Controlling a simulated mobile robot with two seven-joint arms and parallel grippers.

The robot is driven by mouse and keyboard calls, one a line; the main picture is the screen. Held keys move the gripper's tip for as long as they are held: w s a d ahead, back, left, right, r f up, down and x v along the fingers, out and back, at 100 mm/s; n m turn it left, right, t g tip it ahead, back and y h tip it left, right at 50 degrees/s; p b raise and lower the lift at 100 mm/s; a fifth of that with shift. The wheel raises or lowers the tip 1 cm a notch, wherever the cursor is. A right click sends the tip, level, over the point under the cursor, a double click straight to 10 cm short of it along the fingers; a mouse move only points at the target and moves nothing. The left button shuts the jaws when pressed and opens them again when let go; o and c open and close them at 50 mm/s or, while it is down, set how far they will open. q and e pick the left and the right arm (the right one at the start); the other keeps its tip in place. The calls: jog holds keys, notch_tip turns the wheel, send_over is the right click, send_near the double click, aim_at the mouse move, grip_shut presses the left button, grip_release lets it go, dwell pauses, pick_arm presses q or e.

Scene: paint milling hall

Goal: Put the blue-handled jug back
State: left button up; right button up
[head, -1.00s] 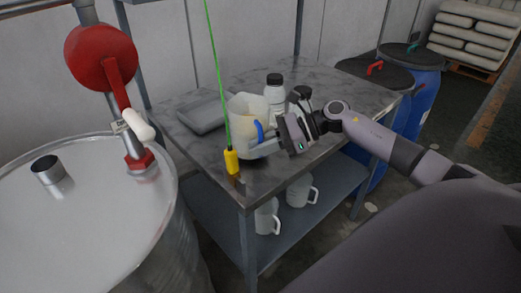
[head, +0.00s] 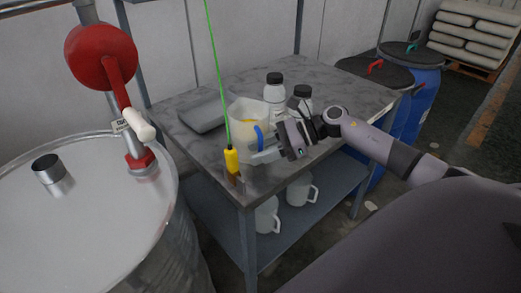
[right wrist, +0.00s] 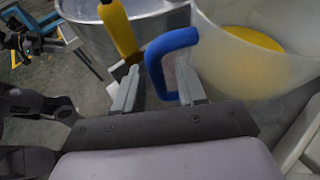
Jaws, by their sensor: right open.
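The blue-handled jug (head: 244,146) is translucent white, with yellow matter inside. It appears upright on the steel table (head: 335,90), near the front corner. Its blue handle (head: 259,137) faces my right gripper (head: 262,155). In the right wrist view, the gripper (right wrist: 157,92) is open, its two fingers apart on either side of part of the blue handle (right wrist: 158,62). The jug wall (right wrist: 225,70) fills the right side there, with yellow content (right wrist: 253,40) visible. Whether a finger touches the handle, I cannot tell. My left gripper is not in view.
Plain white jugs (head: 267,215) stand on the lower shelf. A steel drum (head: 80,215) is at left.

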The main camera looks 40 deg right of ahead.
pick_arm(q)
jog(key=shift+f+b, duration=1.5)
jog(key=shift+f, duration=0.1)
pick_arm(e)
jog(key=v, duration=1.2)
